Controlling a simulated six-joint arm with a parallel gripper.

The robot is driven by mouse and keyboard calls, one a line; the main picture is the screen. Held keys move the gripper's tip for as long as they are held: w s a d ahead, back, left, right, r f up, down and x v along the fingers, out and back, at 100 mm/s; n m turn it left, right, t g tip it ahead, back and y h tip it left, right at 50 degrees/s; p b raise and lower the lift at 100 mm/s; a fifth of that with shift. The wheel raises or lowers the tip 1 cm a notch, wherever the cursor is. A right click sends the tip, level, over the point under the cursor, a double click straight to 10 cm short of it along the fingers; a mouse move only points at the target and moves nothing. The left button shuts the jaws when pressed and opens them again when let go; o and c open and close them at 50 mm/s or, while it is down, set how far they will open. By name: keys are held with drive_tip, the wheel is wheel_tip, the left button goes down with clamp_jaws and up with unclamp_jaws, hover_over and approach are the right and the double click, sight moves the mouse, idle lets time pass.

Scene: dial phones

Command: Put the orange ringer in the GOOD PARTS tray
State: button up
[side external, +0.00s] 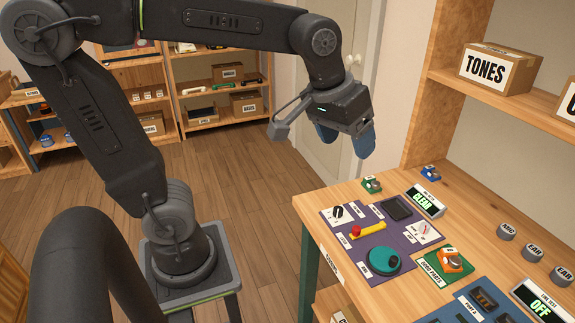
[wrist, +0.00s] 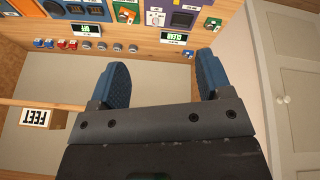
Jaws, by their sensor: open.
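The orange ringer (side external: 450,259) sits on the green GOOD PARTS tray (side external: 466,268), at the front right of the workbench in the side view. The ringer also shows small near the top edge of the wrist view (wrist: 127,14). My gripper (side external: 346,147) has blue fingers and is open and empty. It hangs in the air above and behind the bench's left end, well apart from the ringer and tray. In the wrist view the fingers (wrist: 162,68) are spread wide with nothing between them.
A purple mat (side external: 347,254) left of the tray holds a teal dial (side external: 384,261), a yellow-and-red part and switches. A green ringer (side external: 372,184) and a blue ringer (side external: 430,173) stand farther back, near the CLEAR display (side external: 425,201). Several grey cans line the right side. A shelf rises behind.

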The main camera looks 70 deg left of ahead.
drive_tip(key=s+a+f+m+t, duration=0.1)
drive_tip(key=s+f+m, duration=0.2)
drive_tip(key=s, duration=0.6)
drive_tip(key=shift+s+a+f, duration=0.3)
drive_tip(key=shift+s+f, duration=0.1)
drive_tip(key=shift+f, duration=0.3)
